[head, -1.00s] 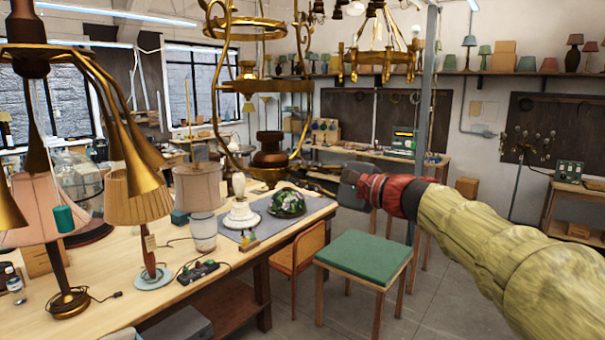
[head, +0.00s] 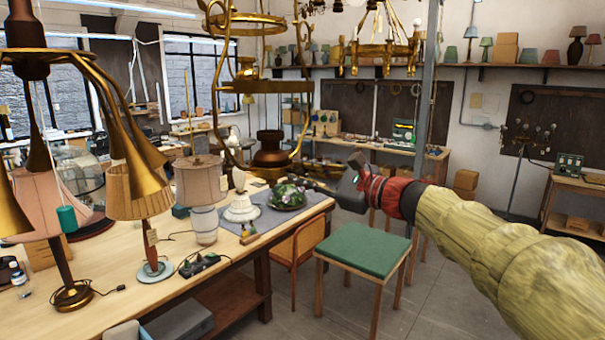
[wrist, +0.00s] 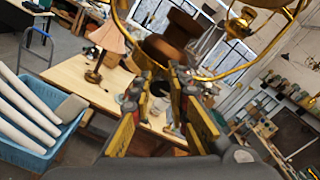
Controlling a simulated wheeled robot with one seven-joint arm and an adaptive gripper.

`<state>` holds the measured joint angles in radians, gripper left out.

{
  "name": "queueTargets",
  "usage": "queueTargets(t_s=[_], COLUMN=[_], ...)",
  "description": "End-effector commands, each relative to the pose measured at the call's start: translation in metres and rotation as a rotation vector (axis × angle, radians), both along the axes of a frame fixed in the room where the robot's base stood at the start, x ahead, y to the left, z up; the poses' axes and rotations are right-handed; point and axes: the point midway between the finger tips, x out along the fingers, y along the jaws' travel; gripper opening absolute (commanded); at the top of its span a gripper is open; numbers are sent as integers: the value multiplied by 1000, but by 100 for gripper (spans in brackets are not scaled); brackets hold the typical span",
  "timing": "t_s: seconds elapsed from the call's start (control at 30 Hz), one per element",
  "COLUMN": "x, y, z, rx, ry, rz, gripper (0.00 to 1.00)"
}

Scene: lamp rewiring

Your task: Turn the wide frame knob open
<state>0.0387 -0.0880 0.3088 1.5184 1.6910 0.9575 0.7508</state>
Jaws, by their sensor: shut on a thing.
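The wide brass frame (head: 309,112) hangs over the bench, with a dark brown turned lamp body (head: 270,150) inside its lower end. It also shows as a brass hoop (wrist: 243,72) in the wrist view. My gripper (head: 308,183) reaches in from the right to the frame's lower end. In the wrist view, the yellow and black fingers of my gripper (wrist: 164,82) come together just below the brown body. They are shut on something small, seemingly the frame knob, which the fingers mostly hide. I cannot read the knob's angle.
The wooden bench (head: 125,312) holds several table lamps, a green stained-glass shade (head: 288,196) and a small switch box (head: 200,264). A green-topped stool (head: 362,252) stands below my arm. A brass multi-arm lamp (head: 90,90) hangs at the left.

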Motion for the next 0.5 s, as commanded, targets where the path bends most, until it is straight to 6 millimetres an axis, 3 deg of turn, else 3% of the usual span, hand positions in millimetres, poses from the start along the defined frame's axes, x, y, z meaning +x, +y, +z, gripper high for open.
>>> queueTargets(t_s=[0.27,0.3,0.5], x=[1,1,0], y=[0,0,0], z=[-3,-3,-2], rx=[-1,-1,-1], ry=[4,4,3], rz=[-1,-1,0], gripper=[0,18,29])
